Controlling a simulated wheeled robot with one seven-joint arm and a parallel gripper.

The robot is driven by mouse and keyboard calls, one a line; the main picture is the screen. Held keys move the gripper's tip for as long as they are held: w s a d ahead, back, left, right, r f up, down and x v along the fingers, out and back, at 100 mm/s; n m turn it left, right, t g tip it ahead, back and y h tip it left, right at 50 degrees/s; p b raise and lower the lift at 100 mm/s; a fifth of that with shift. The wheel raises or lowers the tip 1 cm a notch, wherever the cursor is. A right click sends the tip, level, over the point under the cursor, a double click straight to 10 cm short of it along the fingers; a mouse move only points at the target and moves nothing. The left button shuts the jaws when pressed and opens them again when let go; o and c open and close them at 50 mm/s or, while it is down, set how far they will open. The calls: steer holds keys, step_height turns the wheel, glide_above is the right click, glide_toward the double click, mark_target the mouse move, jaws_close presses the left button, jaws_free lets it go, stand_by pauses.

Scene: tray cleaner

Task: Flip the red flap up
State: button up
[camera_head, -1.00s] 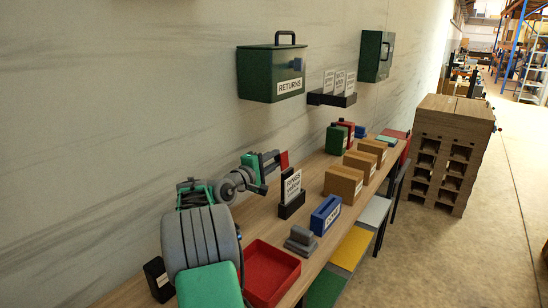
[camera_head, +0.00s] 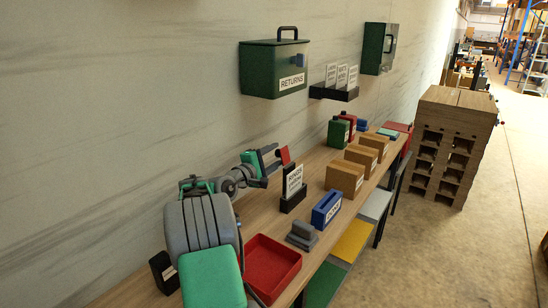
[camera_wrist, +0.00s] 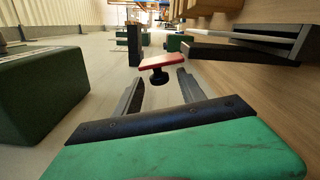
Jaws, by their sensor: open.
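The red flap (camera_head: 285,155) shows as a small tilted red plate just past the tips of my gripper (camera_head: 271,160), above the bench and near the wall. In the wrist view the red flap (camera_wrist: 163,62) has a dark knob (camera_wrist: 159,76) on its near side. My gripper (camera_wrist: 160,82) is open, with its two dark fingers on either side of the line to the knob. No finger clearly touches the flap, and I cannot tell the exact gap. The flap's mount is not clear.
A green RETURNS box (camera_head: 273,72) hangs on the wall above my arm. A black holder with a card (camera_head: 292,192) stands on the bench below the flap. A red tray (camera_head: 272,268), a blue box (camera_head: 327,208) and cardboard boxes (camera_head: 345,177) line the bench.

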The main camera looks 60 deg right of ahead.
steer(key=w+a+b, duration=0.1)
steer(key=a, duration=0.6)
steer(key=shift+a, duration=0.3)
steer(key=shift+w, duration=0.1)
